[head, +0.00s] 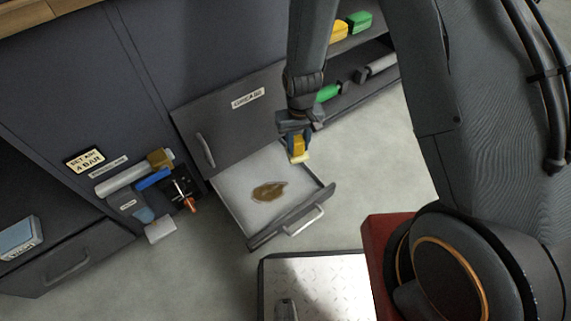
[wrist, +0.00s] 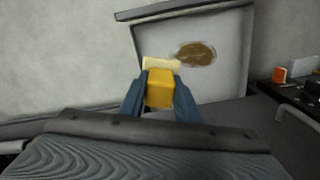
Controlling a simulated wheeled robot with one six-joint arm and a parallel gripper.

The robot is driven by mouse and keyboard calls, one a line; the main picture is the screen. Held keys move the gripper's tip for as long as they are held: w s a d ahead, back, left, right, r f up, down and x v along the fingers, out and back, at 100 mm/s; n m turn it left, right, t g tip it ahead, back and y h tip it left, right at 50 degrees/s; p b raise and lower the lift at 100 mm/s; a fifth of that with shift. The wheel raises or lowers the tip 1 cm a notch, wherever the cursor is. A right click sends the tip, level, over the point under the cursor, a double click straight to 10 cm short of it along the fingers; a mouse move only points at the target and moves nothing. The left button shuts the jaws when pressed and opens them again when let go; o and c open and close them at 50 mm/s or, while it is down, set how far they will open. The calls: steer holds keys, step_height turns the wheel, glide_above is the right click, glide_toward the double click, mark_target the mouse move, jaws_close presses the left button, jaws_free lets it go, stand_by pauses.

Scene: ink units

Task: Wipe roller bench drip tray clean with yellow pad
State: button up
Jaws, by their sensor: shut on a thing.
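My gripper (head: 293,137) is shut on the yellow pad (head: 298,147), which has a pale face on its lower end. In the head view the pad hangs by the back right corner of the open drip tray drawer (head: 234,205). A brown stain (head: 268,191) lies in the middle of the tray's pale floor. In the wrist view my gripper (wrist: 160,92) holds the yellow pad (wrist: 160,90), and the brown stain (wrist: 197,54) shows to the right of the pad's tip. I cannot tell whether the pad touches the tray.
A closed drawer front labelled "ORGANIC" or similar (head: 225,115) stands behind the tray. Left are an air unit (head: 120,180) and a "SET AIR 4 BAR" sign (head: 85,162). A shelf with green and yellow cartridges (head: 352,28) is at upper right. A metal plate (head: 330,285) is in front.

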steer(key=shift+n, duration=0.4)
steer(key=a+f+b, duration=0.1)
steer(key=f+b, duration=0.3)
steer(key=f, duration=0.1)
steer(key=a+f+b, duration=0.1)
steer(key=f+b, duration=0.2)
steer(key=f, duration=0.2)
steer(key=w+a+f+b, duration=0.1)
steer(key=f+b, duration=0.3)
steer(key=f, duration=0.1)
steer(key=shift+a+f+b, duration=0.15)
steer(key=shift+a+b, duration=0.2)
steer(key=shift+f+b, duration=0.3)
steer(key=shift+f, duration=0.7)
